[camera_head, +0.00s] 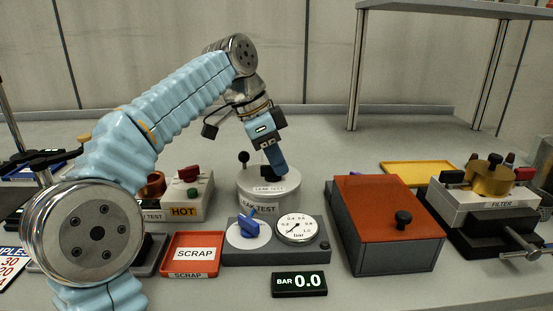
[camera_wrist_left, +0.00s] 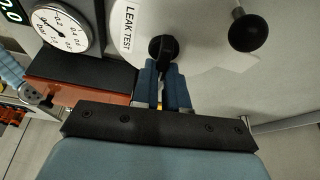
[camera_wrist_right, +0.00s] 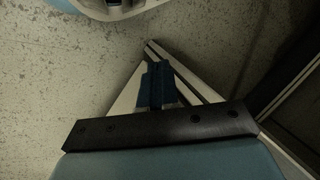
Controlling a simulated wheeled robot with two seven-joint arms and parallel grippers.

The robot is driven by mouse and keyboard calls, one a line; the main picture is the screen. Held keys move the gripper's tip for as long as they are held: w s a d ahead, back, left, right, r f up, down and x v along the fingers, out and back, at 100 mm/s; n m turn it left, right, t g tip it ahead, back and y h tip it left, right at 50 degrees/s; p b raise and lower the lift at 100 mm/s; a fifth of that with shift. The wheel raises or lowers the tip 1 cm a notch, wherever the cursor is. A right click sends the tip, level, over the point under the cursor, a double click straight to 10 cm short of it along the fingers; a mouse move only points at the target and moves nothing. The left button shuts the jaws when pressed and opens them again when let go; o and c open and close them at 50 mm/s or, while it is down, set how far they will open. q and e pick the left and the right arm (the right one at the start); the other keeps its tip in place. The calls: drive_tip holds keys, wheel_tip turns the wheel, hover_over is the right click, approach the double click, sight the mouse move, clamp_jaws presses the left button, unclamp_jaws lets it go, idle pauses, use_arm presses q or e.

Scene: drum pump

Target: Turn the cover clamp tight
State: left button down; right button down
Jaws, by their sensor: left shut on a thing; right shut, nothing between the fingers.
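The white round leak test pot (camera_head: 268,190) stands behind the gauge box, with its cover on top. My left gripper (camera_head: 278,170) comes down onto the cover from above. In the left wrist view the blue fingers (camera_wrist_left: 164,82) are shut on the black cover clamp (camera_wrist_left: 163,47), a dark handle on a round hub in the middle of the cover. The fingers hide part of the handle. A black ball knob (camera_wrist_left: 248,32) stands beside it, apart from the fingers. My right gripper (camera_wrist_right: 157,85) is shut and empty, low over a speckled floor, out of the head view.
The gauge box (camera_head: 276,252) with a blue knob stands in front of the pot; the display (camera_head: 299,284) reads 0.0 bar. A red scrap tray (camera_head: 191,262) and a HOT unit (camera_head: 186,200) lie left. An orange-lidded box (camera_head: 385,215) and a filter fixture (camera_head: 490,200) stand right.

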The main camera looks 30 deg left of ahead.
sight(262, 166)
use_arm(q)
drive_tip(key=shift+m, duration=0.6)
drive_tip(key=shift+g, duration=0.3)
drive_tip(key=c, duration=1.2)
unclamp_jaws()
drive_tip(key=shift+o, duration=0.2)
drive_tip(key=shift+v, duration=3.7)
drive_tip(key=shift+s, duration=0.1)
